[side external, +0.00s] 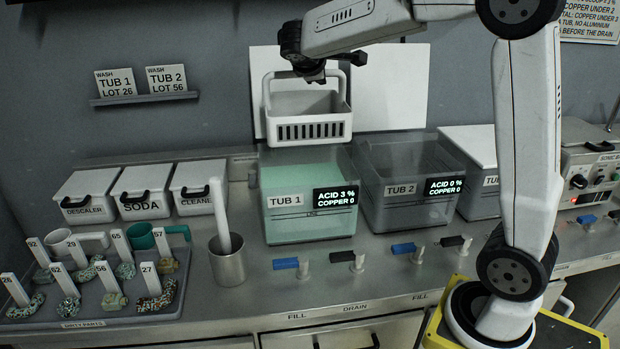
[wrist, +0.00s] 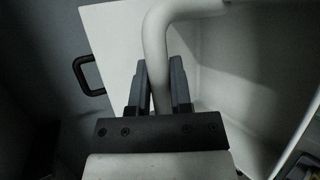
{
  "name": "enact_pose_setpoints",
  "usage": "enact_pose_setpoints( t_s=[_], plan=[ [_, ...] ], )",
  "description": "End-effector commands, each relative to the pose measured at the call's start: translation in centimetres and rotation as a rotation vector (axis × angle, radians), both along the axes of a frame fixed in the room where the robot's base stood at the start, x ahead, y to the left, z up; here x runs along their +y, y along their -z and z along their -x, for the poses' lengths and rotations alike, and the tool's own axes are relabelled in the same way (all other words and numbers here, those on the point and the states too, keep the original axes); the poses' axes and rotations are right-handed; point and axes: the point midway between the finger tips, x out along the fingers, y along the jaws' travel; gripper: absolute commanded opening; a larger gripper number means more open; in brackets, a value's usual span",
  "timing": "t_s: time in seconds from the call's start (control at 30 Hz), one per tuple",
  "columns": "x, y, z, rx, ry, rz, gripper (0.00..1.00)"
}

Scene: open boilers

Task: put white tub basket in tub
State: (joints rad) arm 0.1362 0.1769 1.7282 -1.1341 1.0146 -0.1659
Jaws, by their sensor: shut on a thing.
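The white tub basket (side external: 308,118) hangs in the air above tub 1 in the side view, roughly level, with its slotted front facing out. My gripper (side external: 314,78) is at the top of its handle. In the wrist view, my gripper (wrist: 158,88) is shut on the white handle (wrist: 155,50), with a dark finger on each side. Tub 1 (side external: 285,202) is open and holds greenish liquid; its display reads acid 3 %, copper 0. Tub 2 (side external: 400,190) stands to its right, open, reading acid 0 %, copper 0. The inside of the basket is mostly hidden in the side view.
White lidded bins (side external: 145,192) stand left of tub 1. A steel cup (side external: 227,262) with a white stick stands in front of them. A tray of tagged dirty parts (side external: 95,285) lies at far left. Blue and black valve handles (side external: 286,263) line the counter before the tubs.

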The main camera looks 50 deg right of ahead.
Motion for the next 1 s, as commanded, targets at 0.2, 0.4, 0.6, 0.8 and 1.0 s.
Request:
enact_pose_setpoints(
  t_s=[0.2, 0.4, 0.6, 0.8, 1.0],
  plan=[
    [-3.8, 0.4, 2.2, 0.011, 0.008, -0.013, 0.0],
    [-7.9, 0.4, 5.1, 0.016, 0.009, -0.025, 0.0],
    [-11.9, 0.5, 8.8, 0.017, 0.007, -0.03, 0.0],
    [-15.2, 0.5, 12.8, 0.013, 0.006, -0.026, 0.0],
    [-17.3, 0.4, 16.2, 0.006, 0.006, -0.016, 0.0]
  ],
)
